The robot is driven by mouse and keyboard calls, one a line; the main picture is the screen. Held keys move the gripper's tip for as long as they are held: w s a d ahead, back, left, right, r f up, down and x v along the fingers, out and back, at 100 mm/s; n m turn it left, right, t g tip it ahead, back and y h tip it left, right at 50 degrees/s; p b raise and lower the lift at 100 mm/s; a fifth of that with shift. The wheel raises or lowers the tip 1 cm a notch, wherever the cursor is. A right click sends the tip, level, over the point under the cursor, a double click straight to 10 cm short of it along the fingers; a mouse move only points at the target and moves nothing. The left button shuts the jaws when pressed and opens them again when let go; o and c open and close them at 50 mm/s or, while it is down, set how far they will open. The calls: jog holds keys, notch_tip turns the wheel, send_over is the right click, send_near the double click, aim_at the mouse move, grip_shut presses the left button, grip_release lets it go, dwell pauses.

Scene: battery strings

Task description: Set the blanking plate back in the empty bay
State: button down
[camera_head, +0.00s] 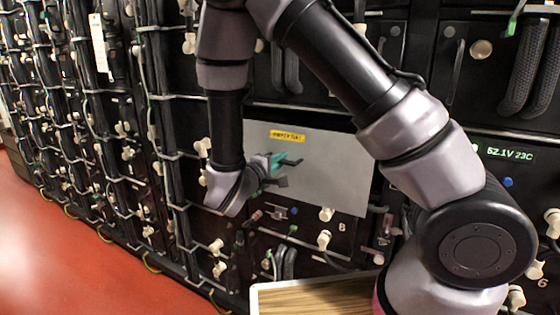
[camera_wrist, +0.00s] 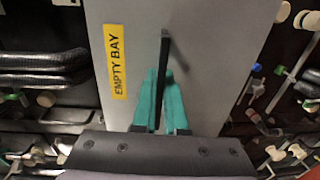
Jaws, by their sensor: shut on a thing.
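The blanking plate (camera_head: 335,168) is a flat light-grey panel with a yellow EMPTY BAY label (camera_head: 288,137). It is upright in front of the battery rack, slightly skewed to the rows. My gripper (camera_head: 277,163) is at the plate's left part. In the wrist view the teal fingers (camera_wrist: 162,95) are shut on the plate's dark upright handle (camera_wrist: 164,75), and the plate (camera_wrist: 225,45) fills the middle. A dark strip (camera_head: 300,113) shows along the plate's top edge. The plate hides what is behind it, so I cannot tell how far it is in the bay.
Battery units with cables and pale knobs surround the plate. A wooden-topped surface (camera_head: 315,300) with a pale rim stands below the plate. The red floor (camera_head: 60,260) is clear at left. Thick black cables (camera_wrist: 45,70) run beside the plate.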

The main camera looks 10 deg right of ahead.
jog(key=x, duration=1.6)
dwell(0.7)
jog(key=shift+f, duration=0.25)
dwell(0.5)
jog(key=c, duration=0.9)
grip_release()
jog(key=shift+s+f, duration=0.1)
